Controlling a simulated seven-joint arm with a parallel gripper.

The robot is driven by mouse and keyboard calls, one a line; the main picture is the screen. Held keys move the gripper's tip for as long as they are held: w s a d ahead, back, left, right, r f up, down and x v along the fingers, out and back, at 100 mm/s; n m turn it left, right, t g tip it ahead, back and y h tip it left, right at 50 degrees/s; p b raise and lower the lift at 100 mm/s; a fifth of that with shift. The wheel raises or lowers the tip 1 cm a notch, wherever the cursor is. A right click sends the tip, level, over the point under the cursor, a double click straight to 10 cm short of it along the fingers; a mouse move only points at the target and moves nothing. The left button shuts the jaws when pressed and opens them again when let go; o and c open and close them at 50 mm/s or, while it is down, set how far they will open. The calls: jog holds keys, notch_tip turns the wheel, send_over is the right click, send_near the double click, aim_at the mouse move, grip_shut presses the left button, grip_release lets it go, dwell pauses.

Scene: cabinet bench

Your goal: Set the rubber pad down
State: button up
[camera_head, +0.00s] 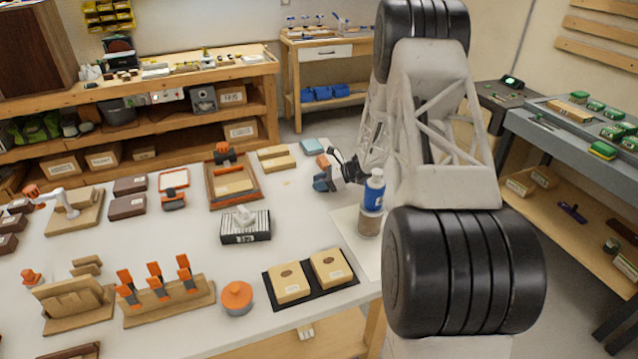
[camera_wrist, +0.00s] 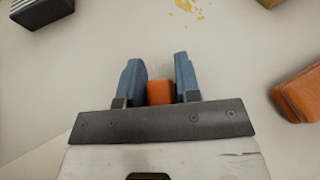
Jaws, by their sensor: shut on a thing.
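My gripper (camera_wrist: 158,64) shows two blue fingers in the wrist view, shut on a small orange block, which I take to be the rubber pad (camera_wrist: 160,92). The fingers cover its sides, and only a narrow orange face shows between them. In the head view my gripper (camera_head: 322,184) is low over the white table, right of the tissue box; the held pad cannot be made out there. I cannot tell whether the pad touches the table.
An orange-brown block (camera_wrist: 300,93) lies right of the fingers in the wrist view. A blue-and-white bottle (camera_head: 374,190) stands close by my arm. The tissue box (camera_head: 246,227) and a black tray (camera_head: 311,288) with two boxes are nearby. Table between gripper and tissue box is clear.

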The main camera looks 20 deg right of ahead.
jog(key=shift+f, duration=0.15)
jog(key=o, duration=0.9)
jog(key=shift+d+r, duration=0.2)
jog(key=shift+r, duration=0.05)
jog(key=v, duration=1.1)
jog(key=shift+s+d, duration=0.2)
jog(key=shift+r, duration=0.1)
